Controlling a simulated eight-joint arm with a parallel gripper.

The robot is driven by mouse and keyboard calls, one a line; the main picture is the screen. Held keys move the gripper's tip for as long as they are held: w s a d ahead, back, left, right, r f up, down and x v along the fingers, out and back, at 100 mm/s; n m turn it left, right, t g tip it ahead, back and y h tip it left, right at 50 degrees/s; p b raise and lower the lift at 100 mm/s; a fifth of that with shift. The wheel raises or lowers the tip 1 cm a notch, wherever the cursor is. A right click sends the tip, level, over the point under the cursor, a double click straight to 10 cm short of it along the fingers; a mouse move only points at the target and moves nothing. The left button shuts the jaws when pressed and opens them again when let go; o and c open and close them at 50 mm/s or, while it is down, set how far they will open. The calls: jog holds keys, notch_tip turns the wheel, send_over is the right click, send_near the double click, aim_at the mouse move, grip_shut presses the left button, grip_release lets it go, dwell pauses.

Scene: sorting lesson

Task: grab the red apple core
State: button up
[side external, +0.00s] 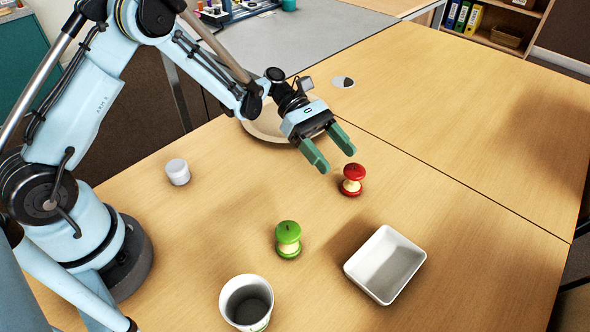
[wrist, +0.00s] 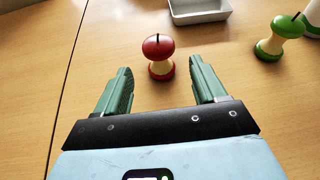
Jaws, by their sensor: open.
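The red apple core (side external: 352,180) stands upright on the wooden table, with a red top and bottom and a pale narrow middle. It also shows in the wrist view (wrist: 159,56), ahead of my gripper and between the lines of its two fingers. My gripper (side external: 329,155) is open and empty, with green fingers, above the table just to the left of the red apple core in the side view. In the wrist view both fingers of my gripper (wrist: 160,80) are spread apart, and neither touches the core.
A green apple core (side external: 288,240) stands nearer the front. A white rectangular tray (side external: 417,262) lies to its right and a white cup (side external: 229,300) is at the front. A small white jar (side external: 177,172) stands left. A round plate (side external: 262,131) lies behind my gripper. The right side is clear.

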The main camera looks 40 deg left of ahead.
aim_at(353, 179)
jog(key=shift+x, duration=3.4)
jog(key=shift+a+f, duration=0.1)
jog(key=shift+f, duration=0.05)
jog(key=shift+c, duration=0.4)
jog(key=c, duration=1.1)
